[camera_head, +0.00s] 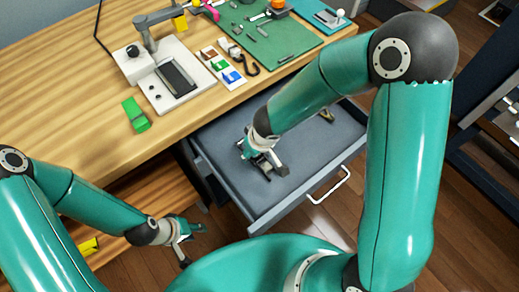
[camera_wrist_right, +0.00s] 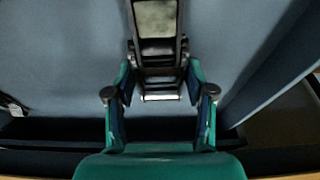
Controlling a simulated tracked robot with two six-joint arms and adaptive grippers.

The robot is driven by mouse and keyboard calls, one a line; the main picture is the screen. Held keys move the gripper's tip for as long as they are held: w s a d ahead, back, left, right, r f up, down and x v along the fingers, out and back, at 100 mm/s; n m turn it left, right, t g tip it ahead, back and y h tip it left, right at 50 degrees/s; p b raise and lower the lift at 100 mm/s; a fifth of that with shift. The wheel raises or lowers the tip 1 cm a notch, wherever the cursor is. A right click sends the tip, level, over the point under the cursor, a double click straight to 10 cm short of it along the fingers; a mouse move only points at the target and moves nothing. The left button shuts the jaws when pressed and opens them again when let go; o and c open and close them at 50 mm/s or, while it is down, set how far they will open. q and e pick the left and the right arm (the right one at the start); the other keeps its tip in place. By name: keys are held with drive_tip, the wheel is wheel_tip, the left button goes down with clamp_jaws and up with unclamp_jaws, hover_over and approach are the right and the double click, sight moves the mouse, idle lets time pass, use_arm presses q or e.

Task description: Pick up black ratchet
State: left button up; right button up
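The black ratchet (camera_wrist_right: 157,50) lies in the open grey-blue drawer (camera_head: 219,143). In the right wrist view it runs up from between the fingers, with a worn grey plate on top. My right gripper (camera_head: 262,162) is down inside the drawer in the head view. In the right wrist view my right gripper (camera_wrist_right: 159,78) has one finger on each side of the ratchet, very close to its edges; I cannot tell whether they press on it. My left gripper (camera_head: 192,243) is empty, with its fingers apart, left of the drawer near the bench's lower shelf.
Another small item (camera_head: 326,115) lies at the drawer's far end. The wooden bench (camera_head: 60,110) holds a grey device (camera_head: 168,78), a green block (camera_head: 136,114) and a green mat (camera_head: 262,38).

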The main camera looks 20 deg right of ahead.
drive_tip(key=c, duration=0.7)
drive_tip(key=shift+o, duration=0.2)
